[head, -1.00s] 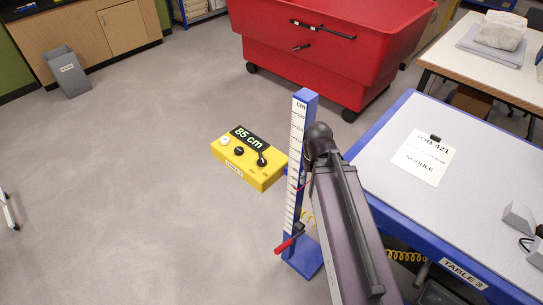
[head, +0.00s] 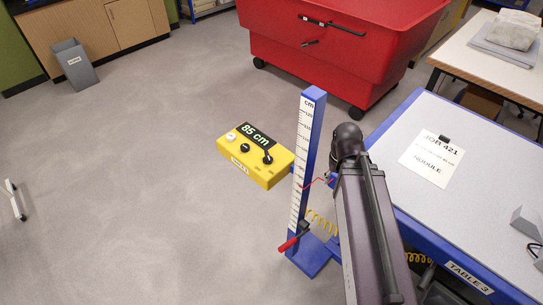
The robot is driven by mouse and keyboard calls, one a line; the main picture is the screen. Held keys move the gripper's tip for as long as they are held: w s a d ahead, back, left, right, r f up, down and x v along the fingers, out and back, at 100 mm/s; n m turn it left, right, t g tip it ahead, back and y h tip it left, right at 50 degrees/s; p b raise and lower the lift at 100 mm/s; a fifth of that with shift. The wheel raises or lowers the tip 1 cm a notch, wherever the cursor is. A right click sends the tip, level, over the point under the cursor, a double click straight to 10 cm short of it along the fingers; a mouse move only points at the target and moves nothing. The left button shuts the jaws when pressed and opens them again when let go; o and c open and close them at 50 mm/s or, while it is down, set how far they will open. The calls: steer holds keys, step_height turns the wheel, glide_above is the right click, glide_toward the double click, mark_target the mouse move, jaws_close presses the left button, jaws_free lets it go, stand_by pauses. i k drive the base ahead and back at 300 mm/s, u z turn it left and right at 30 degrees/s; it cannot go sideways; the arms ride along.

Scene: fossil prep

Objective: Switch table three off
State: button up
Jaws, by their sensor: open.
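Table 3 (head: 395,190) stands at the right, with a grey top, a blue frame and a "TABLE 3" label on its front edge. A yellow control box (head: 266,176) is at the picture's middle, left of the table. Its dark display reads 85 cm. On its top are a white button (head: 231,137), a black round knob (head: 244,148) and a black lever-like control (head: 267,157). The label on its front is too small to read surely. My arm rises beside the table, right of the box; my gripper does not show.
A blue post with a centimetre scale (head: 305,150) and a red-handled clamp (head: 288,244) stands between the box and my arm. A large red wheeled bin (head: 330,60) is behind. A grey waste bin (head: 75,68) is far left.

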mark_target(267, 160)
steer(key=z, duration=0.1)
steer(key=k, duration=0.95)
steer(key=u, duration=0.45)
steer(key=i, duration=1)
steer(key=u, duration=0.05)
